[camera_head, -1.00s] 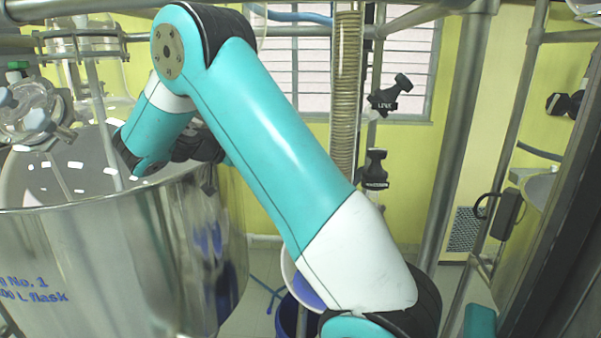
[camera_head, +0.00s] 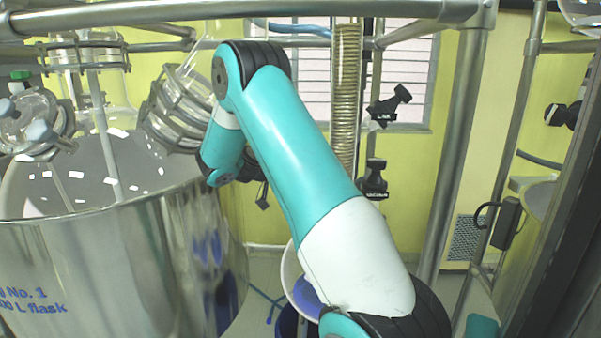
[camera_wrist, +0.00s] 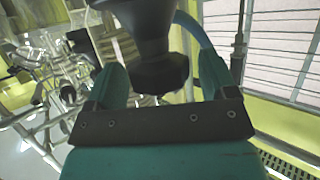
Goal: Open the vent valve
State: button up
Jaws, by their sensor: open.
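A dark, flared knob (camera_wrist: 155,75) fills the upper middle of the wrist view. My gripper (camera_wrist: 161,72) is open, with one teal finger on each side of the knob. Gaps show between knob and fingers, and I cannot tell how deep it sits. I see no readable label on it, so I cannot tell if it is the vent valve. In the head view my arm hides most of the gripper.
A large steel vessel (camera_head: 110,265) stands at the left, its rim close to my arm's wrist end. A coiled glass column (camera_head: 346,95) rises behind the arm. Metal frame posts (camera_head: 458,150) and a top rail (camera_head: 200,12) bound the space. A blue hose (camera_wrist: 200,35) passes behind the knob.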

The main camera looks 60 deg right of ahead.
jog(key=c, duration=0.9)
